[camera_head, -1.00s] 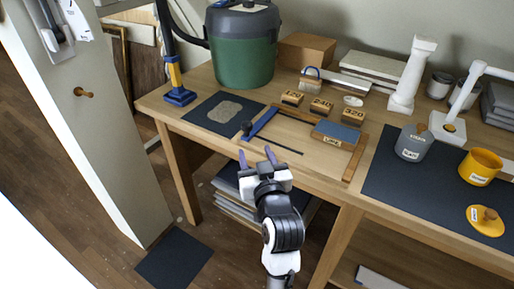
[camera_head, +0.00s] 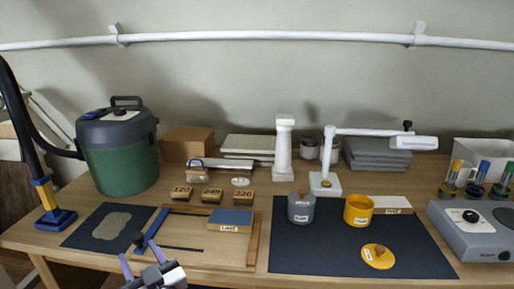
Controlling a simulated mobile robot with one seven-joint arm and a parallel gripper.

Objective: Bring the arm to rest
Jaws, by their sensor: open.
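My gripper (camera_head: 142,262) shows at the bottom of the head view, left of the middle, at the table's front edge. Its two purple-grey fingers stand apart with nothing between them. It is close in front of a wooden frame tray (camera_head: 256,240) that holds a blue-topped block (camera_head: 231,218), and of a thin dark rod lying there. I cannot tell whether the fingertips touch anything. The rest of my arm is cut off by the lower edge of the picture.
A green and grey vacuum (camera_head: 120,155) stands at the left. A dark mat (camera_head: 330,255) bears a grey pot (camera_head: 301,208), a yellow pot (camera_head: 358,211) and a yellow lid (camera_head: 378,257). A white lamp (camera_head: 325,183) and a hot plate (camera_head: 475,240) stand further right.

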